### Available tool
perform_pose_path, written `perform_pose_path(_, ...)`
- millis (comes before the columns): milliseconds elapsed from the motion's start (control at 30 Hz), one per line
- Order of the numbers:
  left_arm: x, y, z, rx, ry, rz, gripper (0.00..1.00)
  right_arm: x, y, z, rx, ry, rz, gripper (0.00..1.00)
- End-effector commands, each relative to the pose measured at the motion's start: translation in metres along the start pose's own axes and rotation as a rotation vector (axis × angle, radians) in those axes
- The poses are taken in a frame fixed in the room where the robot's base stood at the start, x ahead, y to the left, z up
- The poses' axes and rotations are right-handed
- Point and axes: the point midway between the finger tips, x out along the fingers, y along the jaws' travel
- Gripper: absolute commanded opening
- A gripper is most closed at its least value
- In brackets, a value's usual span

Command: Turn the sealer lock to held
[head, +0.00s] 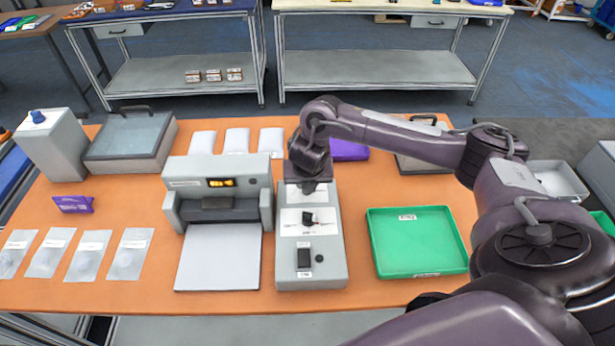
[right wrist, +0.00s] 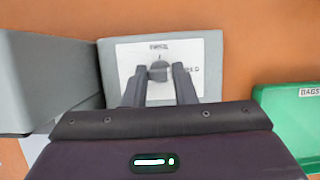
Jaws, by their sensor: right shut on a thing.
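The grey control box (head: 330,255) stands on the orange table, just right of the sealer. My right gripper (head: 309,188) reaches down onto its far end. In the right wrist view, my right gripper (right wrist: 158,80) is shut on the dark lock knob (right wrist: 158,68), one finger on each side. The knob sits on a white label plate (right wrist: 185,52) with lettering above it and to its right, the latter partly readable as ending in "D". The knob's pointer is close to upright in that view. In the head view the gripper hides this knob. My left gripper is not in view.
A second black knob (head: 308,218) and a black switch (head: 304,258) sit nearer on the same box. The grey sealer (head: 218,180) stands close on the left. A green tray (head: 416,264) lies to the right. Pouches (head: 88,248) lie at the left.

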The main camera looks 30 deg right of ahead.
Motion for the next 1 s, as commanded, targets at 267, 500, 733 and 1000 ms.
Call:
perform_pose_path(267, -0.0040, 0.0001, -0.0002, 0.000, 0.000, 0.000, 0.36, -0.0022, 0.0006, 0.0048, 0.033, -0.010, -0.008, 0.02)
perform_pose_path(500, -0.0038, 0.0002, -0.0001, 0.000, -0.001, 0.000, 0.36, -0.0021, 0.0006, 0.0050, 0.034, -0.011, -0.008, 0.02)
perform_pose_path(733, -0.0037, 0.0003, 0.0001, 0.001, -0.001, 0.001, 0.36, -0.0014, 0.0003, 0.0034, 0.031, -0.007, -0.009, 0.46)
perform_pose_path(1000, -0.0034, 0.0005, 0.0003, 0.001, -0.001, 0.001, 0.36, -0.0012, 0.0005, 0.0016, 0.028, -0.004, -0.009, 0.46)
